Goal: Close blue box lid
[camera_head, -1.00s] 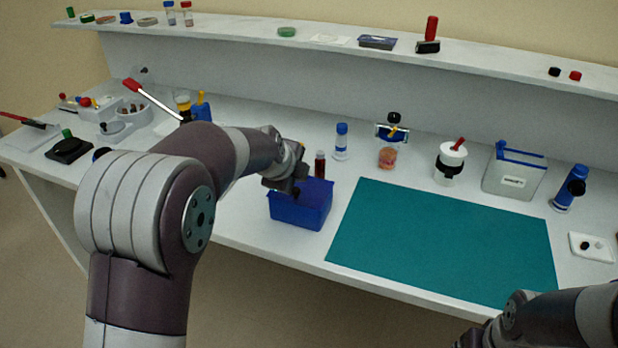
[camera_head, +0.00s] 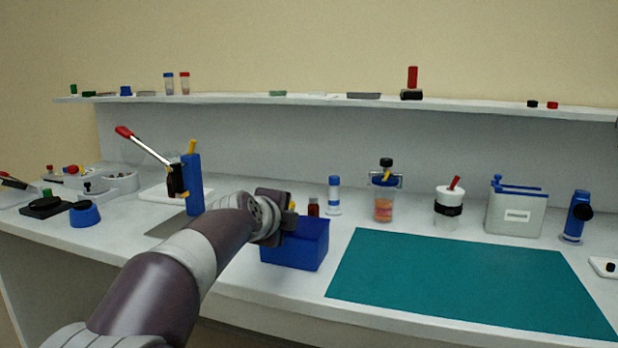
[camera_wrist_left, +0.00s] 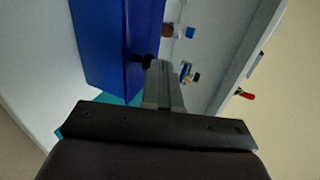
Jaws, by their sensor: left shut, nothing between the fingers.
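The blue box (camera_head: 298,252) stands on the bench left of the teal mat, and its top shows as a flat blue surface. I cannot tell whether its lid is fully down. My left gripper (camera_head: 289,222) is at the box's top left back edge in the head view and covers part of it. In the left wrist view the blue box (camera_wrist_left: 115,45) fills the upper left. There my left gripper (camera_wrist_left: 164,72) is shut and empty, its fingertips close beside the box and a small black knob (camera_wrist_left: 140,58). Contact is unclear. My right gripper is out of view.
A small red-brown vial (camera_head: 313,208) and a blue-capped bottle (camera_head: 333,196) stand just behind the box. A blue stand with a red-handled lever (camera_head: 194,184) is to the left. The teal mat (camera_head: 455,285) to the right is clear.

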